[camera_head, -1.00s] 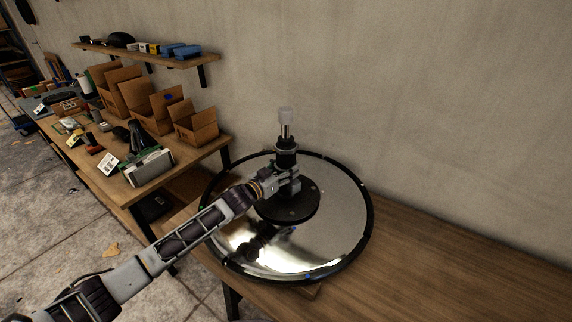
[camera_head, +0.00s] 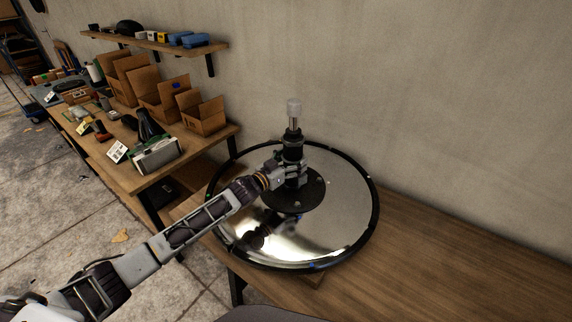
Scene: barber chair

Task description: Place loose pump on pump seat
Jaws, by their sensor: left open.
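The pump (camera_head: 293,148) is a dark upright cylinder with a silver rod and a pale cap on top. It stands above a black round plate (camera_head: 308,195) with bolts, the likely pump seat, in the middle of a shiny round chair base (camera_head: 335,225). My left gripper (camera_head: 284,174) comes in from the left at the lower part of the pump. Its jaws are open and close around or beside the pump; which one I cannot tell. The pump's lower end is partly hidden by the gripper. My right gripper is not in view.
The chair base rests on a wooden table (camera_head: 450,260) with free room to the right. A workbench (camera_head: 180,158) at the left holds cardboard boxes (camera_head: 203,112) and tools. A wall shelf (camera_head: 150,42) hangs above it. A plain wall stands behind.

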